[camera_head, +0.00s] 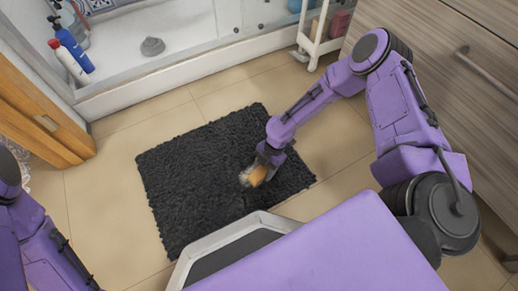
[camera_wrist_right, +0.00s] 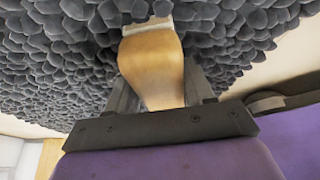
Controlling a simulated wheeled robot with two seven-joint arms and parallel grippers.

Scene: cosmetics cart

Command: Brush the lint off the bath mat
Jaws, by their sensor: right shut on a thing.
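The dark grey bath mat (camera_head: 185,180) lies on the tiled floor, and its shaggy pile fills much of the right wrist view (camera_wrist_right: 50,75). My right gripper (camera_head: 264,168) is over the right half of the mat. It is shut on the wooden handle of a brush (camera_head: 256,176), which also shows in the right wrist view (camera_wrist_right: 152,65). Pale bristles show at the brush's end, close to the pile; I cannot tell whether they touch it. I cannot make out lint. My left arm is at the lower left, and its gripper is not in view.
A shower tray (camera_head: 160,75) with a raised edge runs behind the mat, with bottles (camera_head: 70,45) at its left. A wooden door frame (camera_head: 40,110) stands left, a white cart (camera_head: 318,40) back right, a drawer cabinet (camera_head: 455,60) right. Bare floor surrounds the mat.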

